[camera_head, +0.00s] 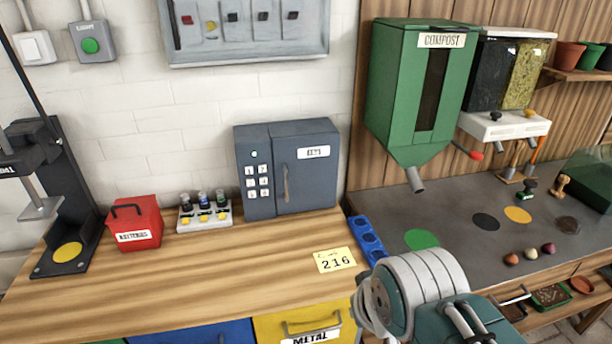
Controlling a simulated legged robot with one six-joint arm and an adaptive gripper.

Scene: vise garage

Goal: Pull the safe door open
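A blue-grey safe (258,195) stands at the back of the wooden bench, against the white brick wall. Its door (312,180) is on the right side and looks closed, with a vertical bar handle (286,184) near its left edge and a white label at the top. A keypad (257,182) with white number buttons and a small green light above is left of the door. My arm shows at the lower right, in front of the bench. The fingertips of my gripper cannot be seen, and nothing of mine touches the safe.
A note reading 216 (335,260) lies on the bench. A small bottle rack (205,216) and a red batteries box (135,224) stand left of the safe. A blue tray (367,238) and green compost bin (405,95) are to the right.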

